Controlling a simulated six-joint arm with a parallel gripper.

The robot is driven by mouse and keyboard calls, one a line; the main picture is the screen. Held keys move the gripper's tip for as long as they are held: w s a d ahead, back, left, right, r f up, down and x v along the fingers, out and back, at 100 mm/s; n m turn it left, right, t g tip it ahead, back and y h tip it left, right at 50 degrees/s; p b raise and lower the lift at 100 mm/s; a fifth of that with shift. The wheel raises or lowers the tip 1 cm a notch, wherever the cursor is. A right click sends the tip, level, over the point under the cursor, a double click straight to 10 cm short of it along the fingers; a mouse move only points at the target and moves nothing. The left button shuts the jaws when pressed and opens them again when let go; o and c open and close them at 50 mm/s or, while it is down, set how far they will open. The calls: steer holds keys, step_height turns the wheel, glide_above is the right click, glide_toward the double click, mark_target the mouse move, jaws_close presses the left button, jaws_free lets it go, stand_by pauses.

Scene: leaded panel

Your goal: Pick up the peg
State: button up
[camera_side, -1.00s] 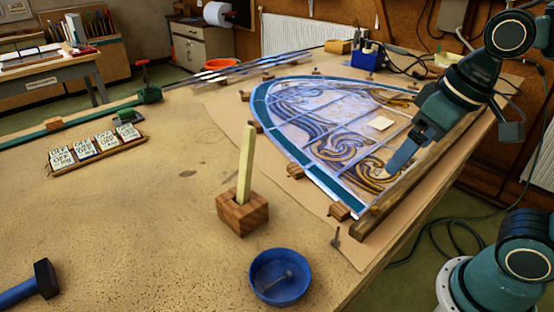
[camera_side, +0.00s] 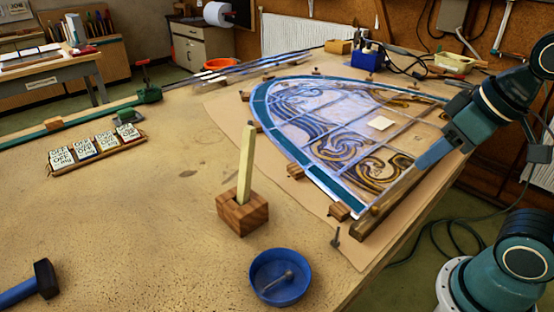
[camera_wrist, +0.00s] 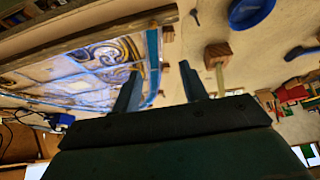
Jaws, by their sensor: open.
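The peg (camera_side: 246,160) is a pale yellow bar standing upright, leaning slightly, in a brown wooden block (camera_side: 242,214) on the bench. In the wrist view the peg (camera_wrist: 220,80) shows beside the right finger, with its block (camera_wrist: 217,53) above it in the picture. My gripper (camera_side: 428,158) is over the right side of the leaded panel, well to the right of the peg. In the wrist view my gripper (camera_wrist: 160,66) has its fingers apart with nothing between them.
The leaded panel (camera_side: 335,125) lies on brown paper, edged by small wooden blocks and a wooden strip (camera_side: 390,205). A blue bowl (camera_side: 280,277) stands in front of the peg block. A hammer (camera_side: 42,282) and a tile rack (camera_side: 98,150) lie left. Bare bench surrounds the block.

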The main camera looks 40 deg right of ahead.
steer(key=shift+c, duration=0.9)
steer(key=w+a+f+n+g+y, duration=0.2)
steer(key=w+f+n+g, duration=0.1)
steer(key=n, duration=0.6)
steer(key=w+a+f+n+g+y, duration=0.2)
steer(key=w+a+f+n, duration=0.1)
steer(key=w+f+n, duration=0.2)
steer(key=shift+w+n+g+y, duration=0.35)
steer(key=shift+w+n, duration=0.75)
steer(key=shift+n, duration=1.2)
steer(key=shift+a, duration=0.1)
glide_above(337, 236)
steer(key=d, duration=0.2)
steer(key=shift+w+a+f, duration=0.1)
steer(key=shift+a+f, duration=0.05)
steer(key=shift+f, duration=1.85)
steer(key=shift+w+a+f, duration=0.1)
steer(key=shift+f, duration=1.85)
